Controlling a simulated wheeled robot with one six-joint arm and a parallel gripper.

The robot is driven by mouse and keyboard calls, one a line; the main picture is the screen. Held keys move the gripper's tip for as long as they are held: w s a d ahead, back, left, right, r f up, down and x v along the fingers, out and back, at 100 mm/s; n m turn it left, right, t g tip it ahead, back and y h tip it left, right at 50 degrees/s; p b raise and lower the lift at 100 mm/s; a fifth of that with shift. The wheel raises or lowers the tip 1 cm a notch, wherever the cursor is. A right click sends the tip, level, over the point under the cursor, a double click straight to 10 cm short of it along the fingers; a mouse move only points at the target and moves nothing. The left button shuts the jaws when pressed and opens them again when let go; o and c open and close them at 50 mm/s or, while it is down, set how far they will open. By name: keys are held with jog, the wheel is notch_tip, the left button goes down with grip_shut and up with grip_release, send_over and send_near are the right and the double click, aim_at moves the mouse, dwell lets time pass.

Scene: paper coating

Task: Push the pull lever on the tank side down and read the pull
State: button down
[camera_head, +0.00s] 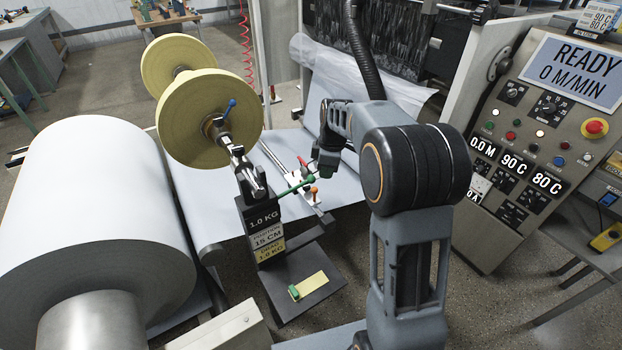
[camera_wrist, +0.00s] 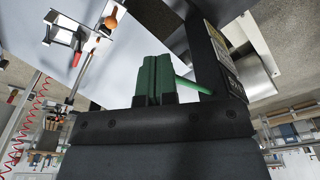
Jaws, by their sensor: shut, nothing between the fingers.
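The pull lever is a thin green rod (camera_head: 290,190) on the side of a dark box (camera_head: 263,218), sticking out to the right and slightly up. The box's readout shows 1.0 KG, with 15 CM and a yellow 1.0 KG label below; the small lettering is unclear. My gripper (camera_head: 312,179) is at the lever's outer end, with its green fingertips closed together and empty. In the wrist view the shut fingertips (camera_wrist: 153,80) are in the middle, and the green rod (camera_wrist: 195,86) runs from behind them to the dark box (camera_wrist: 215,65). I cannot tell whether they touch.
A big white paper roll (camera_head: 95,205) fills the left. A yellow-flanged reel (camera_head: 210,118) stands above the box. An orange-knobbed fitting (camera_head: 314,191) is close to my gripper. The control panel (camera_head: 540,130) at the right reads READY 0 M/MIN. A green-ended yellow strip (camera_head: 310,285) lies below.

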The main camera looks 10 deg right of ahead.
notch_tip(320, 180, up, 10)
jog(key=shift+s+d+p, duration=0.2)
jog(key=shift+d+p, duration=0.25)
jog(key=shift+f, duration=0.15)
dwell(0.5)
jog(key=s+a+m+t+p, duration=0.1)
jog(key=s+a+m+p, duration=0.1)
jog(key=s+m, duration=0.5)
jog(key=s+a+r+m+t+h+p, duration=0.1)
jog(key=s+m+p, duration=0.3)
jog(key=s, duration=1)
jog(key=a+m+t, duration=0.1)
jog(key=m, duration=0.1)
jog(key=shift+s+r+m, duration=0.2)
jog(key=shift+s+m, duration=0.15)
jog(key=shift+m, duration=0.05)
